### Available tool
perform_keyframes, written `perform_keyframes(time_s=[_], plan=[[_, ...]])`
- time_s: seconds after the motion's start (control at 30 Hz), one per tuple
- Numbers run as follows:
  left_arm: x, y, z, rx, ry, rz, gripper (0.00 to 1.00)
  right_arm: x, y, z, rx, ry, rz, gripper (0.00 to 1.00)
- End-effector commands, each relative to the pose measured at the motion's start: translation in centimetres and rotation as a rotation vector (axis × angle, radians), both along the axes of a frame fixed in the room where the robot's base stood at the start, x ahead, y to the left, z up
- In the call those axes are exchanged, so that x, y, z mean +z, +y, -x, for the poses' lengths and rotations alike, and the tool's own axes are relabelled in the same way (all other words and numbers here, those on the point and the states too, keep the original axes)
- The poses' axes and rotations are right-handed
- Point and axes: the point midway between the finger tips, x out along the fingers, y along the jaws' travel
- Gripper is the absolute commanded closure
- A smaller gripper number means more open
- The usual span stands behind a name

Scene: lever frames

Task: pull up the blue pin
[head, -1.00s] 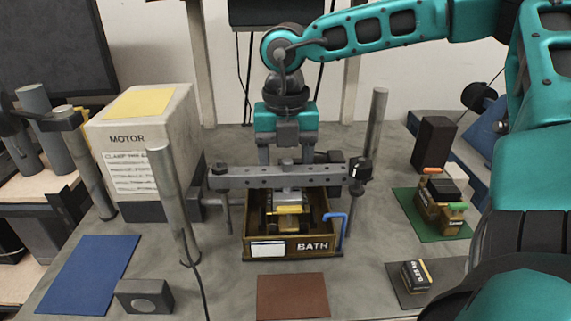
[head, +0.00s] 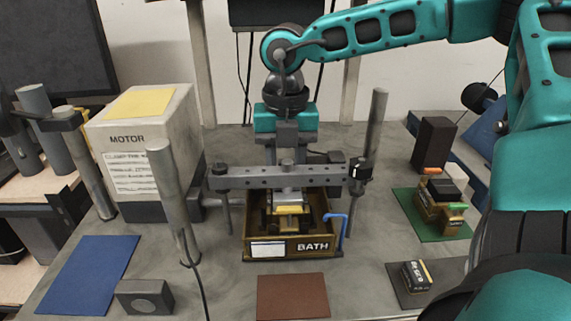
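The blue pin (head: 343,216) is a thin bent rod at the right front corner of the brown box marked BATH (head: 272,250). A grey block with a yellow front (head: 290,209) sits inside the box below. My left gripper is out of view.
Metal posts (head: 174,205) (head: 375,135) stand left and right of the box. A MOTOR box (head: 140,150) is at the left. A green mat (head: 428,228) holds parts at the right. A red-brown mat (head: 293,297) lies bare in front.

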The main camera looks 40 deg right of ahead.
Motion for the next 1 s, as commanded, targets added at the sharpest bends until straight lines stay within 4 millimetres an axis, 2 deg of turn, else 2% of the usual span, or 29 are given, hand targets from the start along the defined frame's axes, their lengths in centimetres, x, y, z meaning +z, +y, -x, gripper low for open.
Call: perform_keyframes(time_s=[0.2,0.43,0.7,0.73,1.0], plan=[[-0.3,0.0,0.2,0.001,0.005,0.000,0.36,0.1,0.0,0.0,0.000,-0.001,0.002,1.00],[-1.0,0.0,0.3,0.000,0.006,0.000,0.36,1.5,0.0,-0.1,0.001,-0.002,0.003,1.00],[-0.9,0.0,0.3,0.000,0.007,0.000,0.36,1.9,0.0,-0.1,0.001,-0.004,0.002,1.00],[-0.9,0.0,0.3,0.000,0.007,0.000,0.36,1.9,0.0,-0.1,0.001,-0.004,0.002,0.61],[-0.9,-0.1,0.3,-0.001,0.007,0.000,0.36,1.7,0.0,0.0,0.001,-0.002,0.001,0.36]])
